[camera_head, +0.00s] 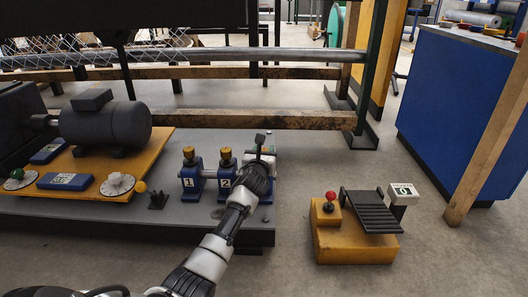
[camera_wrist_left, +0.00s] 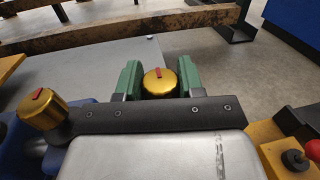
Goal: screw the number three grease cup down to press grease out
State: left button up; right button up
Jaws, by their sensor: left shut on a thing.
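Two blue bearing blocks with gold grease cups stand in a row on the grey base, marked 1 (camera_head: 192,181) and 2 (camera_head: 225,177). A third station at the right end is mostly hidden behind my left gripper (camera_head: 262,165), and its number does not show. In the left wrist view, the green fingers of my left gripper (camera_wrist_left: 158,76) are shut on the gold grease cup of that station (camera_wrist_left: 160,85). The cup has a red mark on top. The gold cup of block 2 (camera_wrist_left: 42,108), also red-marked, is to the left. My right gripper is not in view.
A dark motor (camera_head: 105,124) sits on a yellow plate left of the blocks. A yellow pedal unit (camera_head: 350,245) with a red-topped lever (camera_head: 330,198) stands on the floor to the right. Timber rails (camera_head: 230,118) run behind the base.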

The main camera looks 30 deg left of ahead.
pick_arm(q)
jog(key=shift+r+h+p, duration=0.2)
jog(key=shift+h+p, duration=0.1)
jog(key=shift+p, duration=0.35)
jog(key=m+t+h+p, duration=0.1)
jog(key=m+h+p, duration=0.1)
jog(key=h+p, duration=0.1)
jog(key=shift+a+r+m+h+p, duration=0.1)
jog(key=shift+m+h+p, duration=0.25)
jog(key=shift+p, duration=0.25)
jog(key=shift+m+h, duration=0.45)
jog(key=shift+h, duration=0.1)
jog(key=shift+f+m+h+p, duration=0.25)
jog(key=shift+m+h, duration=0.25)
jog(key=shift+h, duration=0.3)
jog(key=shift+f+m+h+b, duration=0.15)
jog(key=shift+m+h+b, duration=0.25)
jog(key=shift+m+h, duration=0.5)
jog(key=m+h+b, duration=0.1)
jog(key=h+b, duration=0.1)
jog(key=h, duration=0.1)
jog(key=shift+m, duration=0.3)
jog(key=shift+m+g+h+b, duration=0.6)
jog(key=shift+h+b, duration=0.2)
jog(key=shift+h, duration=0.5)
